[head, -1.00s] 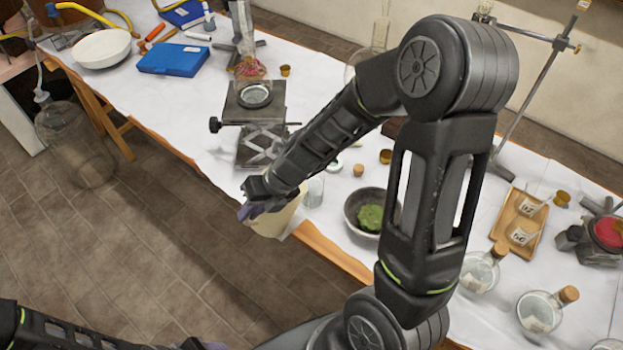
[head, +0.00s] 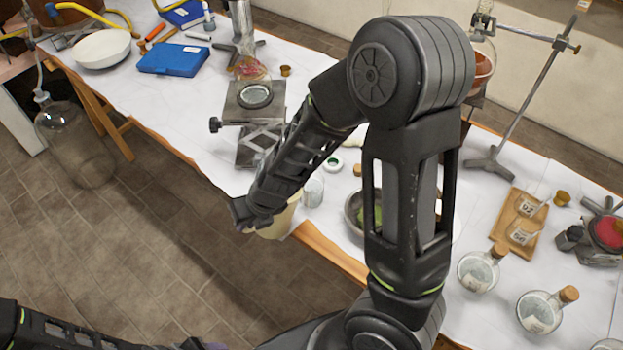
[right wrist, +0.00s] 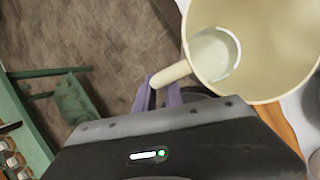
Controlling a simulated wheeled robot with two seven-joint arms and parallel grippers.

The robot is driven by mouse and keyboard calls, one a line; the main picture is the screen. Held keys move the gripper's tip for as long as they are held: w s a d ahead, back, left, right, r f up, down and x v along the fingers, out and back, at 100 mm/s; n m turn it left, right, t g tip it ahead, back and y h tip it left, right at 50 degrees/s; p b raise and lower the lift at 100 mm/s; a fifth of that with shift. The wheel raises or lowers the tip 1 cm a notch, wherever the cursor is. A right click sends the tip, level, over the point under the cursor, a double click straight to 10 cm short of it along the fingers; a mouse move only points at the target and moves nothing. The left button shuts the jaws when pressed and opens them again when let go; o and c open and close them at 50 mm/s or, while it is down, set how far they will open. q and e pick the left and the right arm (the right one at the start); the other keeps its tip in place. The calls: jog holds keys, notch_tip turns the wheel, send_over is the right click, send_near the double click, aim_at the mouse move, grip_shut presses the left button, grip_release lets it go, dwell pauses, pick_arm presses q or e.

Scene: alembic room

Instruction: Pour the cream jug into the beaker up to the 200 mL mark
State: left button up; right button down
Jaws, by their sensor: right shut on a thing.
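The cream jug (head: 277,224) is off the front edge of the table in the head view, partly hidden by my right arm. My right gripper (head: 249,217) is at its left side. In the right wrist view, the purple fingers (right wrist: 162,94) are shut on the handle, and the wide mouth of the jug (right wrist: 283,45) shows with something pale inside. The clear glass beaker (head: 313,190) stands on the table edge just right of the jug; its fill level is too small to read. A bit of my left gripper (head: 198,344) shows at the bottom edge; its opening is unclear.
A lab jack (head: 258,140) with a dish on top stands behind the jug. A bowl of green matter (head: 356,212) is right of the beaker, partly behind my arm. Round flasks (head: 478,271) and a wooden tray (head: 502,246) stand further right. Bare floor lies left.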

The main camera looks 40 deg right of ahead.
aim_at(246, 232)
jog(key=shift+f, duration=0.1)
jog(key=shift+a+f+h, duration=0.2)
jog(key=shift+f+h, duration=0.15)
jog(key=shift+h, duration=0.05)
jog(key=shift+a+f+h, duration=0.15)
jog(key=shift+f+h, duration=0.45)
jog(key=shift+f, duration=0.1)
jog(key=shift+f+n+h, duration=0.3)
jog(key=shift+f+h, duration=0.3)
